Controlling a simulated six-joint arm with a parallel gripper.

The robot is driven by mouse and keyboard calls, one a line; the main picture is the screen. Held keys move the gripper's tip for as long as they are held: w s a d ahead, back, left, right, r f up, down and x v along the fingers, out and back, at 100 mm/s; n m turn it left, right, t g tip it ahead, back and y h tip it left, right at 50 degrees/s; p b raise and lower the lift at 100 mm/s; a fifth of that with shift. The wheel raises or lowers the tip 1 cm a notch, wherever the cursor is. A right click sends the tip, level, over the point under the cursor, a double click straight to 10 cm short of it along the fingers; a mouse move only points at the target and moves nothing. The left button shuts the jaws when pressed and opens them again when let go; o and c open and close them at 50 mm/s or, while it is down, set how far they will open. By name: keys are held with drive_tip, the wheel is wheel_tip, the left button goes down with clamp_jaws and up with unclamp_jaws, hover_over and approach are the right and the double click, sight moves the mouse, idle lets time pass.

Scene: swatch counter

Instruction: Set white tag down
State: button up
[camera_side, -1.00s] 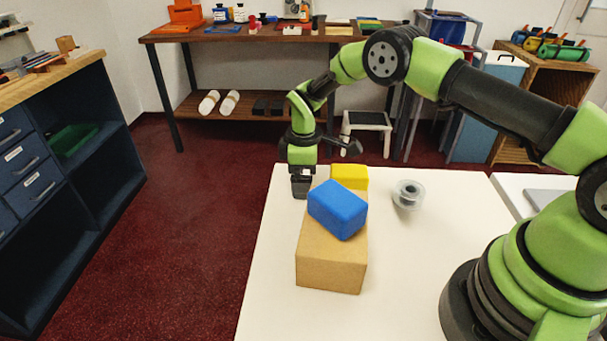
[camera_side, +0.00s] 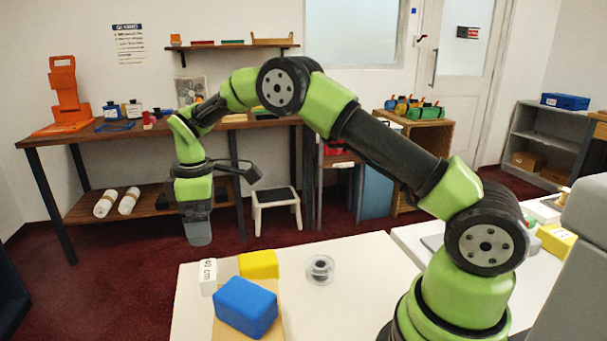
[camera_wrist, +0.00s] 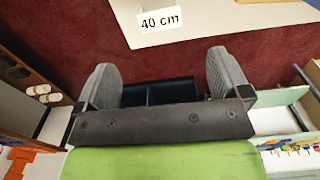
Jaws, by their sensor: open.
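The white tag (camera_side: 208,277), marked "40 cm", stands at the far left corner of the white table, beside the yellow block (camera_side: 258,264). In the wrist view, the tag (camera_wrist: 160,19) rests near the table's edge, ahead of the fingers and apart from them. My gripper (camera_side: 199,238) hangs above and beyond that corner. In the wrist view, my gripper (camera_wrist: 164,78) has its two grey fingers spread wide, with nothing between them and red floor beneath.
A blue block (camera_side: 246,307) sits on a cardboard box (camera_side: 272,325) close to the tag. A clear spool (camera_side: 320,269) stands to the right on the white table (camera_side: 355,262). A wooden workbench (camera_side: 90,137) with bottles runs along the back wall.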

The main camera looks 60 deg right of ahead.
drive_tip(key=s+r+m+t+y, duration=0.1)
drive_tip(key=s+r+m+t, duration=0.15)
drive_tip(key=s+r, duration=0.5)
drive_tip(key=s+r+m+t, duration=0.1)
drive_tip(key=s+r+m, duration=0.35)
drive_tip(key=r, duration=0.55)
drive_tip(key=s+a+m+t+y, duration=0.1)
drive_tip(key=s+m+t, duration=0.2)
drive_tip(key=s, duration=1.2)
drive_tip(key=m, duration=0.2)
drive_tip(key=shift+s+a+m, duration=0.25)
drive_tip(key=shift+s+m, duration=0.05)
drive_tip(key=shift+m, duration=0.1)
